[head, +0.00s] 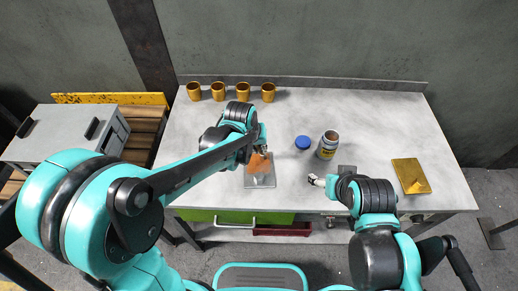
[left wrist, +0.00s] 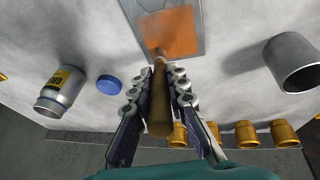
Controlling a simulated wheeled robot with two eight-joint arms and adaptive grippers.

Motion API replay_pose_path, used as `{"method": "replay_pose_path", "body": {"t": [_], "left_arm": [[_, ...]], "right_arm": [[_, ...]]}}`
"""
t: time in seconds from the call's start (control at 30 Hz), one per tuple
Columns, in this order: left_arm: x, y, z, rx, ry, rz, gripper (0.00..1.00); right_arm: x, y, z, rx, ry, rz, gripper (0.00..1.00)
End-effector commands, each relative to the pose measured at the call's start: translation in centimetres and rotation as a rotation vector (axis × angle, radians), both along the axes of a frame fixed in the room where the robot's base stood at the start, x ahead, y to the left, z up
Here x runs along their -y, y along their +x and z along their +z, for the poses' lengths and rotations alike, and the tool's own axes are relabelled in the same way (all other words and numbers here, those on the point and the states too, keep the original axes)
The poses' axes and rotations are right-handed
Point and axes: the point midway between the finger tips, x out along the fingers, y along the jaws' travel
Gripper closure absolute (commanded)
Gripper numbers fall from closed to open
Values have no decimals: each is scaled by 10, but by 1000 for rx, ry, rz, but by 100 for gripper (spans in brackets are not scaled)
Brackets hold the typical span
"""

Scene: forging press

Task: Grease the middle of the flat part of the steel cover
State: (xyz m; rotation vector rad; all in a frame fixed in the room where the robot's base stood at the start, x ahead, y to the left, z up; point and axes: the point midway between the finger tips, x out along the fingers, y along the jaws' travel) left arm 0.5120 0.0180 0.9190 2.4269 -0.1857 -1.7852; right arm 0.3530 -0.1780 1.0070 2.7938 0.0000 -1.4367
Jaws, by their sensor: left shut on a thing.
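The steel cover (head: 262,183) is a flat grey plate near the front of the bench, also in the left wrist view (left wrist: 128,12). An orange patch (left wrist: 172,32) covers part of its flat face and also shows in the head view (head: 257,164). My left gripper (head: 261,147) is above the cover's far side. In the left wrist view it (left wrist: 157,88) is shut on the wooden handle of a brush (left wrist: 158,115). The brush's far end is over the patch; I cannot tell whether it touches. My right gripper (head: 317,181) is right of the cover; its jaw state is unclear.
An open labelled jar (head: 327,145) stands right of a blue lid (head: 302,142). Several brass cups (head: 218,91) line the back edge. A metal cylinder (left wrist: 294,62) shows in the left wrist view. A yellow plate (head: 411,176) lies at the right. The back right is clear.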

Motion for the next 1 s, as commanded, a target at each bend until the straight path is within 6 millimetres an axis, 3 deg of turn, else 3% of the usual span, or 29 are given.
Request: {"method": "replay_pose_path", "body": {"t": [0.23,0.7,1.0], "left_arm": [[-1,8,1,0,0,0,100],[1,-9,0,0,0,-1,100],[0,-2,1,0,0,0,100]], "right_arm": [[0,0,0,0,0,0,28],[0,0,0,0,0,0,28],[0,0,0,0,0,0,28]]}}
